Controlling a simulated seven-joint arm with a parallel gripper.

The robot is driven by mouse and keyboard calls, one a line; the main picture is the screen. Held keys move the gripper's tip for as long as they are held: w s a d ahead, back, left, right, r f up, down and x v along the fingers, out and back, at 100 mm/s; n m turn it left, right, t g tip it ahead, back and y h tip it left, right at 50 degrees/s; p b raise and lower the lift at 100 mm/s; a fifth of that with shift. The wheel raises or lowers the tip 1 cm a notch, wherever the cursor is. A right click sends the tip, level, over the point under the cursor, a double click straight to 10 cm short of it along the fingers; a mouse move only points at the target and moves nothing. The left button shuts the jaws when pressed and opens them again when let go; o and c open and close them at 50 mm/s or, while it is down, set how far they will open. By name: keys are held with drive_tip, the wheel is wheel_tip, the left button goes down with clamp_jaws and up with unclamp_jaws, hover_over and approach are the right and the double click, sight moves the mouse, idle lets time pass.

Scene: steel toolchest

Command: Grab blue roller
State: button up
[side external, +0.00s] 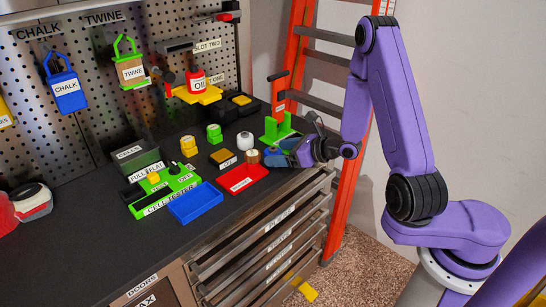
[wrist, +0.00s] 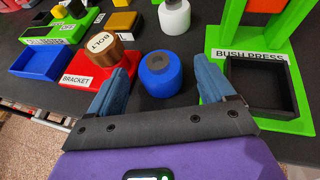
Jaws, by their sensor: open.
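The blue roller (wrist: 160,77) is a short blue cylinder with a dark grey top, upright on the dark bench top. In the wrist view it stands between and just beyond the two blue fingertips of my gripper (wrist: 163,85), which is open and empty.
The green bush press (wrist: 258,65) is close on the right. A blue tray (side external: 196,203) lies further left.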

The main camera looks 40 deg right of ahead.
drive_tip(key=c, duration=1.1)
drive_tip(key=shift+c, duration=0.2)
drive_tip(key=shift+r, duration=0.1)
